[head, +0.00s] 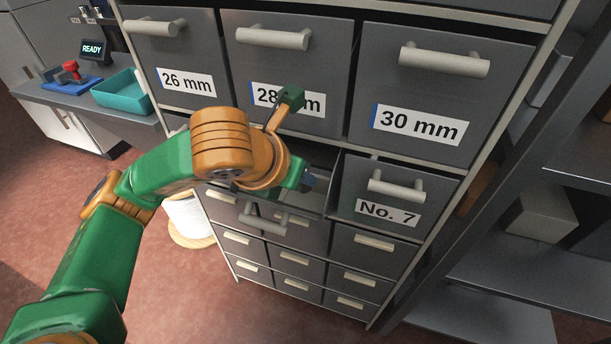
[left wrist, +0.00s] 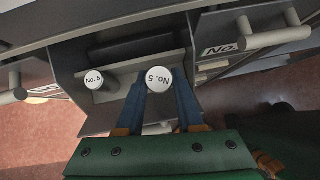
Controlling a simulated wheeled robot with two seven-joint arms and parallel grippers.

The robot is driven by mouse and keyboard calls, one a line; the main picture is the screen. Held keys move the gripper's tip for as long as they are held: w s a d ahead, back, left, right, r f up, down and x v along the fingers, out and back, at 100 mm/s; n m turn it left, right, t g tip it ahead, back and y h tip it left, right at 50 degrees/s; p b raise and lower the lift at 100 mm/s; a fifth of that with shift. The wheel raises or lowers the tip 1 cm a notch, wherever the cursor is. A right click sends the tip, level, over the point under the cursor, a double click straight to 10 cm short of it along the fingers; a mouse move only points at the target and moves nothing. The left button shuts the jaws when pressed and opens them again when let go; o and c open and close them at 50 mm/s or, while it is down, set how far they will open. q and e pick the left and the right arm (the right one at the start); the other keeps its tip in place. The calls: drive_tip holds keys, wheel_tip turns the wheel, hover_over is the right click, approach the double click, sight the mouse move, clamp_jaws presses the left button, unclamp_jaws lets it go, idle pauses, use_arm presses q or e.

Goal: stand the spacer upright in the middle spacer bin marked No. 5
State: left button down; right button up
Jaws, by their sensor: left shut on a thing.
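The spacer (left wrist: 159,78) is a pale cylinder with its round end, marked No. 5, facing the left wrist camera. My left gripper (left wrist: 160,84) is shut on it, one blue finger on each side. In the left wrist view it is over or inside the pulled-out middle bin (left wrist: 92,62); its lower end is hidden, so I cannot tell whether it touches the floor. In the head view the open bin (head: 318,198) shows below the 28 mm drawer, and my left wrist hides the spacer. My right gripper is not in view.
Another pale cylinder (left wrist: 94,79) with a marked end is in the bin, left of the held spacer. The No. 7 drawer (head: 385,191) is at right. Closed drawers surround the open bin. A teal tray (head: 122,91) is on the counter at left.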

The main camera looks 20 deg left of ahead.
use_arm(q)
drive_tip(key=shift+w+f, duration=0.1)
drive_tip(key=shift+f, duration=0.6)
drive_tip(key=g+p, duration=0.1)
drive_tip(key=p, duration=0.1)
drive_tip(key=w+g+p, duration=0.1)
drive_tip(key=shift+w+d+r+p, duration=0.15)
drive_tip(key=shift+w+r+p, duration=0.15)
drive_tip(key=shift+p, duration=0.1)
drive_tip(key=shift+w+f+g+p, duration=0.1)
drive_tip(key=shift+w+g+p, duration=0.1)
drive_tip(key=shift+g+p, duration=0.25)
wheel_tip(320, 180, down, 2)
drive_tip(key=shift+f+g+y, duration=0.1)
drive_tip(key=shift+g+y, duration=0.15)
drive_tip(key=shift+y, duration=0.05)
drive_tip(key=shift+f+b, duration=0.25)
drive_tip(key=shift+b, duration=0.1)
drive_tip(key=c, duration=0.5)
unclamp_jaws()
drive_tip(key=shift+r, duration=0.1)
drive_tip(key=shift+c, duration=0.2)
